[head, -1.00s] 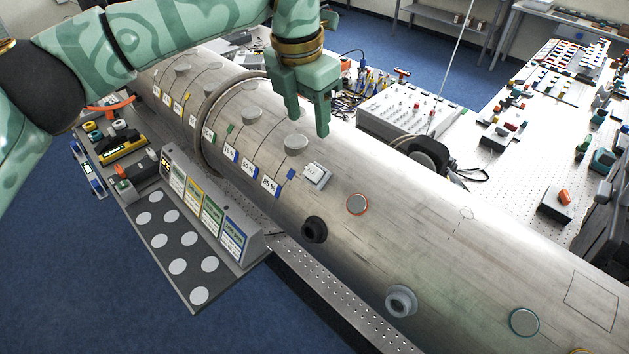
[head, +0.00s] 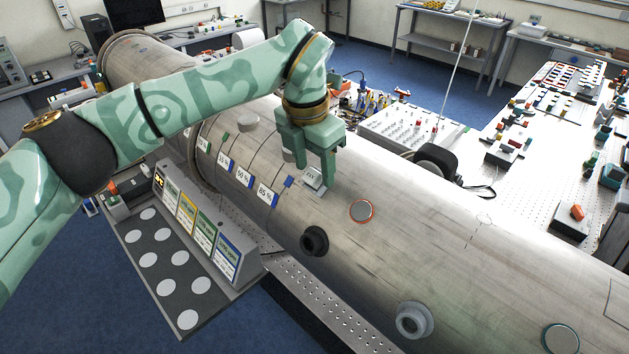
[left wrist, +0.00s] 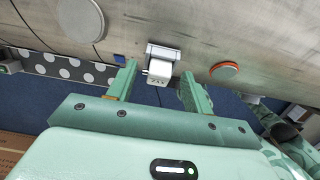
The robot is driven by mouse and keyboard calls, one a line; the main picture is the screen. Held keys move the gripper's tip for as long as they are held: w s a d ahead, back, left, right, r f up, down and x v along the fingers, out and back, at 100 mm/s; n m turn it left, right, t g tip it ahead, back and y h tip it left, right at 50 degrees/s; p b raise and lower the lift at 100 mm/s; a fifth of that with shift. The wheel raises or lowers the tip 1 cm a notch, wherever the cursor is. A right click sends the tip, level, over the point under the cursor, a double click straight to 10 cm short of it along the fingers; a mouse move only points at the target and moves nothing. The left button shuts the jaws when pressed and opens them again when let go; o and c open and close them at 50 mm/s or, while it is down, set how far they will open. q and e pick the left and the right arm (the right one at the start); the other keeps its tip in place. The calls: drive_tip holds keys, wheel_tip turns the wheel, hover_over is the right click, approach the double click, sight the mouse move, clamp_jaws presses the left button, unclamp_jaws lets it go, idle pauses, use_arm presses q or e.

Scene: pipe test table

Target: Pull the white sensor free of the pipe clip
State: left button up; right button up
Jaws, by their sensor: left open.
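The white sensor (head: 316,174) is a small pale block seated in the pipe clip on top of the big metal pipe (head: 430,235). In the left wrist view, the white sensor (left wrist: 160,71) projects from the grey pipe clip (left wrist: 163,51). My left gripper (head: 308,166) is open just over the sensor, and its fingers partly cover it in the head view. In the left wrist view, my left gripper (left wrist: 158,80) has one finger on each side of the sensor, with gaps visible. My right gripper is not in view.
A red-ringed disc (head: 361,211), a black fitting (head: 314,241) and a grey fitting (head: 414,320) stand on the pipe near the clip. A grey rack with white circles (head: 188,319) sits at the left. A white control box (head: 412,128) stands behind the pipe.

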sight(308, 179)
use_arm(q)
drive_tip(key=c, duration=1.1)
drive_tip(key=shift+r, duration=0.1)
drive_tip(key=shift+s+a+r+p, duration=0.25)
drive_tip(key=shift+r+p, duration=0.05)
drive_tip(key=shift+r, duration=0.2)
drive_tip(key=shift+s+a+r+p, duration=0.2)
drive_tip(key=shift+a+r+p, duration=0.05)
drive_tip(key=shift+r, duration=0.2)
drive_tip(key=shift+r+p, duration=2.8)
drive_tip(key=shift+r, duration=1.25)
